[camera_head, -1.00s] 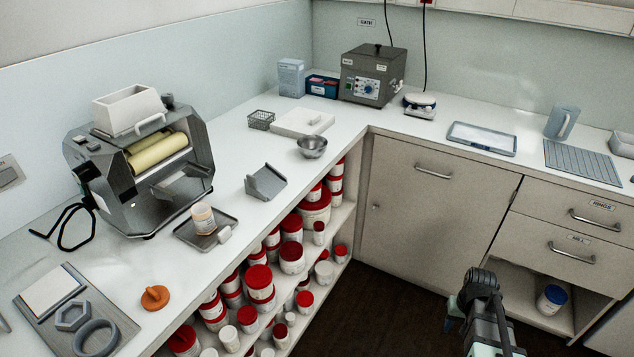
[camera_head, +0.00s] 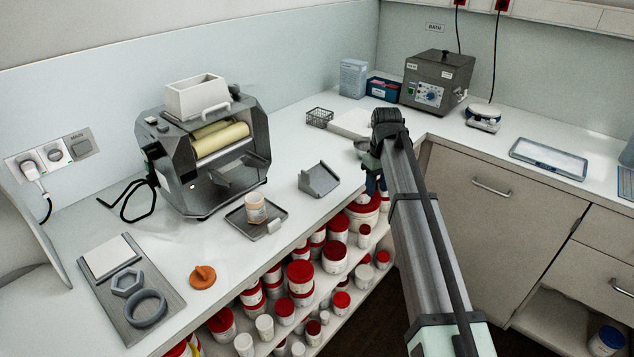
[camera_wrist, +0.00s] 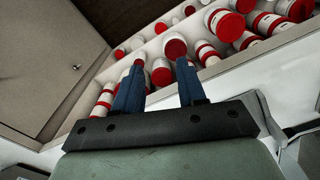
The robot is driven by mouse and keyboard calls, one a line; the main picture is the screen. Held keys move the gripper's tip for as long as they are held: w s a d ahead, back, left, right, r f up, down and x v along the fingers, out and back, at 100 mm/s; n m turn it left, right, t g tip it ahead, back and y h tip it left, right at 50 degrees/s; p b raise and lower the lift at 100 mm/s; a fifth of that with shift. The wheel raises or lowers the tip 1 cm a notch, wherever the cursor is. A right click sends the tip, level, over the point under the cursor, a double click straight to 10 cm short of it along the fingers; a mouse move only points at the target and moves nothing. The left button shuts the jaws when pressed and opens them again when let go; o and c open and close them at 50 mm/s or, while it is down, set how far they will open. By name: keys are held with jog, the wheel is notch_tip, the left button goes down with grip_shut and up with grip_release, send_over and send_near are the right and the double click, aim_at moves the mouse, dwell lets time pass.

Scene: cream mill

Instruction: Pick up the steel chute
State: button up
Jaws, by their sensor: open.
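The steel chute (camera_head: 318,180) is a small grey bent-sheet piece with raised sides. It lies on the white counter, right of the roller mill (camera_head: 205,150). My gripper (camera_head: 376,186) is at the counter's front edge, to the right of the chute and apart from it, with its blue fingers pointing down. In the wrist view, the two blue fingers of my gripper (camera_wrist: 159,75) are spread with nothing held between them. I cannot make out the chute for sure in the wrist view. My arm hides part of the steel bowl (camera_head: 361,147).
Shelves below hold several red-lidded tubs (camera_head: 334,255). A wire basket (camera_head: 319,117) and a white slab (camera_head: 345,124) are behind. The counter just around the chute is clear.

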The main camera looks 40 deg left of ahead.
aim_at(307, 172)
jog(key=s+a+r+n, duration=0.2)
jog(key=s+a+r, duration=0.3)
jog(key=a+r, duration=0.35)
jog(key=s+a+r+n, duration=0.2)
jog(key=s+a+r, duration=0.45)
jog(key=a, duration=0.25)
jog(key=f, duration=1.3)
jog(key=shift+w, duration=0.35)
grip_shut()
